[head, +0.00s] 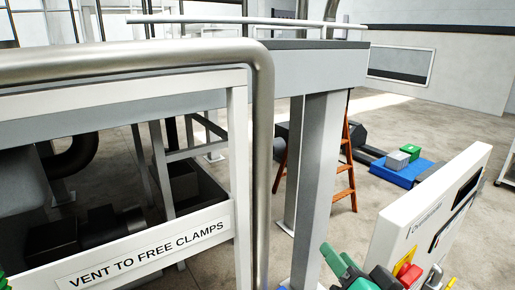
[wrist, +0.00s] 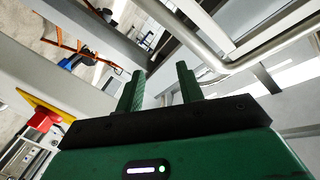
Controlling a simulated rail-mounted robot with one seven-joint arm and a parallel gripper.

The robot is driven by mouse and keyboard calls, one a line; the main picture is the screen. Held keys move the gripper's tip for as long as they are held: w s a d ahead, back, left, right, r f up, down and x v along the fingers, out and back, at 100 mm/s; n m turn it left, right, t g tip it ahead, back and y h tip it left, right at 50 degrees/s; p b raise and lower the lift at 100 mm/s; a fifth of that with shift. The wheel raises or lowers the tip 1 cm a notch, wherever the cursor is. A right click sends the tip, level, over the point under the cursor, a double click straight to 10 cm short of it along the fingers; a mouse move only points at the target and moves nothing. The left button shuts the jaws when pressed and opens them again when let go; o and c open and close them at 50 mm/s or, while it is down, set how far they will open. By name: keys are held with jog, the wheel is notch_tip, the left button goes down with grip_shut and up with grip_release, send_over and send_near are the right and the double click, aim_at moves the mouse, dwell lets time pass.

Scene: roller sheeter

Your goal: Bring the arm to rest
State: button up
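My gripper (wrist: 162,88) shows in the wrist view with its two green fingers apart and nothing between them. In the head view, part of my green and black gripper (head: 345,270) shows at the bottom, just left of the white control panel (head: 425,215). The panel is tilted and carries a red button (head: 408,274) at its lower part. The red button also shows at the left of the wrist view (wrist: 42,119). The fingers appear clear of any surface.
A thick metal pipe rail (head: 262,150) and a grey machine frame (head: 320,170) stand left of my gripper. A label on the frame (head: 145,254) reads "VENT TO FREE CLAMPS". An orange ladder (head: 348,165) and a blue platform (head: 400,172) with boxes are farther back. Open floor lies at the back right.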

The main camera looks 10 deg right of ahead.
jog(key=s+a+r+n+t+h, duration=0.1)
jog(key=s+a+r+n+t, duration=0.25)
jog(key=s+a+r, duration=0.45)
jog(key=s+a+r+n+t+h, duration=0.1)
jog(key=s+a+r+n+t, duration=0.25)
jog(key=a+r, duration=0.8)
notch_tip(320, 180, up, 19)
jog(key=s+t+p, duration=0.1)
jog(key=p, duration=1.6)
jog(key=shift+f, duration=0.2)
